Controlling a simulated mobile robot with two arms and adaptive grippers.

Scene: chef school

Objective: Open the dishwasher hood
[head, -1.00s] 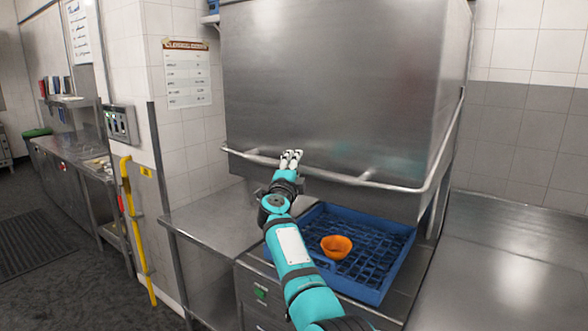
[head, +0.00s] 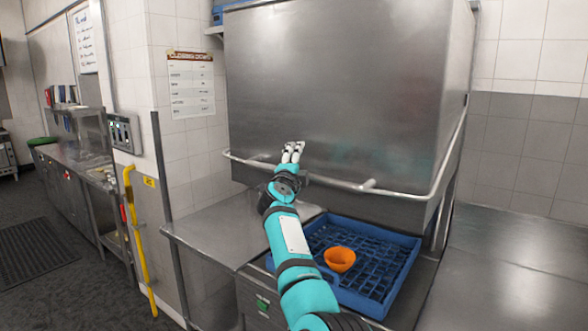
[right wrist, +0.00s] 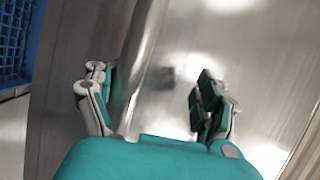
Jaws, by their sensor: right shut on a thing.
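The dishwasher hood (head: 345,85) is a large steel box with a long bar handle (head: 335,182) along its lower front. It sits low above the blue rack, with a gap beneath it. My right gripper (head: 292,150) is at the left part of the handle in the head view. In the right wrist view the handle (right wrist: 135,65) runs between the fingers of the gripper (right wrist: 155,98), against the left finger; the right finger stands apart from it. The jaws are shut on the handle. My left gripper is not in view.
A blue dish rack (head: 385,290) holds an orange bowl (head: 339,259) under the hood. Steel counters flank it at left (head: 225,237) and right (head: 500,265). A yellow pipe (head: 138,240) runs down the wall edge at left.

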